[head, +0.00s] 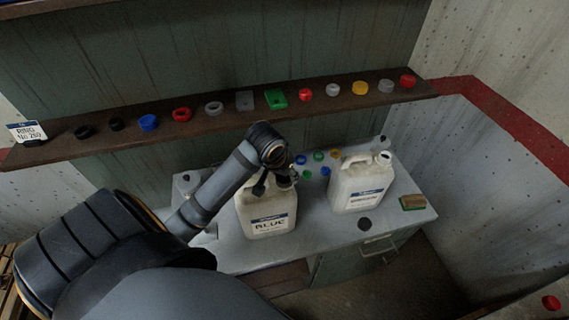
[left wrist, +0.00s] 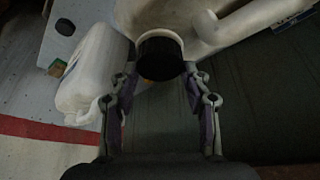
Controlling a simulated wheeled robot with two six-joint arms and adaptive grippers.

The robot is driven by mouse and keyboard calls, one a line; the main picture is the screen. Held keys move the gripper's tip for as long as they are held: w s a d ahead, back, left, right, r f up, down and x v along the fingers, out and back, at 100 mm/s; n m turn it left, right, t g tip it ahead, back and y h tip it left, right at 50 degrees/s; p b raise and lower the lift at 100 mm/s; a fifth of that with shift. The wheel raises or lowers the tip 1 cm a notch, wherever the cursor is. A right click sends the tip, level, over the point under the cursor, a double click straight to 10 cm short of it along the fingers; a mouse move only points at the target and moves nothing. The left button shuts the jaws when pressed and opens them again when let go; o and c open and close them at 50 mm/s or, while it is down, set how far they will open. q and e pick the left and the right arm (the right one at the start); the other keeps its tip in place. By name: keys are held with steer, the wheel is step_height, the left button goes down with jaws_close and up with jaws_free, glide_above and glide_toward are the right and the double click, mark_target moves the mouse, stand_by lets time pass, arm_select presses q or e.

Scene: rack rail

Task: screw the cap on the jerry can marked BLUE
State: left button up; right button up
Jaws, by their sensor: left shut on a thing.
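The jerry can marked BLUE (head: 265,212) is a white can with a label. It stands upright on the grey workbench (head: 315,245). My left gripper (head: 277,180) is over its top at the neck. In the left wrist view a black cap (left wrist: 160,56) sits between the fingertips of my left gripper (left wrist: 160,78), at the mouth of the can (left wrist: 205,22). The fingers are shut on the cap. The threads and the cap's seating are hidden, so I cannot tell how tight it is. My right gripper is not in view.
A second labelled white can (head: 360,185) stands to the right, with a black disc (head: 365,224) before it and a sponge-like block (head: 412,202) beside it. Several coloured caps lie behind on the bench. A brown shelf (head: 230,118) above holds more caps.

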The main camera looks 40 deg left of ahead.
arm_select(q)
steer(key=m+h, duration=0.1)
steer(key=m, duration=0.2)
steer(key=m+h, duration=0.1)
steer(key=m, duration=0.2)
steer(key=shift+a+f+g, duration=0.1)
steer(key=shift+a+g, duration=0.1)
steer(key=shift+g, duration=0.1)
steer(key=m+h, duration=0.1)
steer(key=m, duration=0.1)
steer(key=m+g, duration=0.1)
steer(key=m, duration=0.1)
steer(key=shift+d+m+h, duration=0.15)
steer(key=shift+m+h, duration=0.15)
steer(key=shift+h, duration=0.1)
steer(key=o, duration=1.4)
steer(key=shift+r, duration=4.05)
